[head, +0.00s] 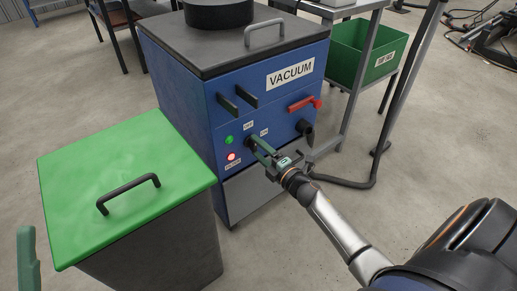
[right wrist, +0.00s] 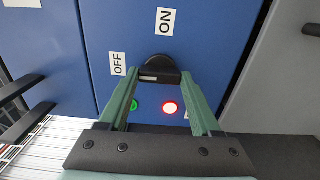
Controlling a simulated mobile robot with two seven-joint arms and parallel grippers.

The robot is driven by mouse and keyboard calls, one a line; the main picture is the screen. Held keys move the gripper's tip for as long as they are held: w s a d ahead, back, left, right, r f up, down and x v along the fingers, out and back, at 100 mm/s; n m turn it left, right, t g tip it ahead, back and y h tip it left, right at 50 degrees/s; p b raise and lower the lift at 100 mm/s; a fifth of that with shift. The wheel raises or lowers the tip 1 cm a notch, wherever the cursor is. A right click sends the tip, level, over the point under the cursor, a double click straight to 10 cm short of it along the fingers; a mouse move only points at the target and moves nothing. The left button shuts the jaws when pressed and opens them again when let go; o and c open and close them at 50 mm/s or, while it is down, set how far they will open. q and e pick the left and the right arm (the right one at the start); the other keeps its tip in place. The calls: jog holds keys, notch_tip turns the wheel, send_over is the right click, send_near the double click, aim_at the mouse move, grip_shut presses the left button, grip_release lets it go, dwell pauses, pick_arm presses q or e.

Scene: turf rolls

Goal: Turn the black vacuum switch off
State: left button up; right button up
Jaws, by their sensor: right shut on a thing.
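The black vacuum switch (right wrist: 160,68) is a round knob on the blue front of the vacuum cabinet (head: 265,100). In the right wrist view the ON label (right wrist: 165,21) is above it and the OFF label (right wrist: 118,64) to its left. A short pale mark shows on the knob; which label it points to is unclear. My right gripper (head: 254,145) is at the panel, its green fingers on both sides of the knob and shut on it. One green finger of my left gripper (head: 27,260) shows at the lower left edge, away from the cabinet.
A red light (head: 231,156) glows brightly below a green light (head: 229,140) beside the switch. A red handle (head: 304,104) and black handles (head: 237,100) stick out above. A green-lidded bin (head: 120,190) stands close at left.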

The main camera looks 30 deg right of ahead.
jog(key=o, duration=1.4)
pick_arm(q)
jog(key=shift+r, duration=0.1)
pick_arm(e)
jog(key=shift+s, duration=0.1)
pick_arm(q)
jog(key=shift+a+r+p, duration=0.2)
jog(key=shift+r+p, duration=1.2)
jog(key=shift+r, duration=0.05)
pick_arm(e)
jog(key=shift+s+d, duration=0.15)
jog(key=shift+s, duration=1.9)
jog(key=shift+s+d, duration=0.2)
jog(key=shift+s, duration=1.9)
jog(key=shift+s+d, duration=0.15)
jog(key=shift+s, duration=1.9)
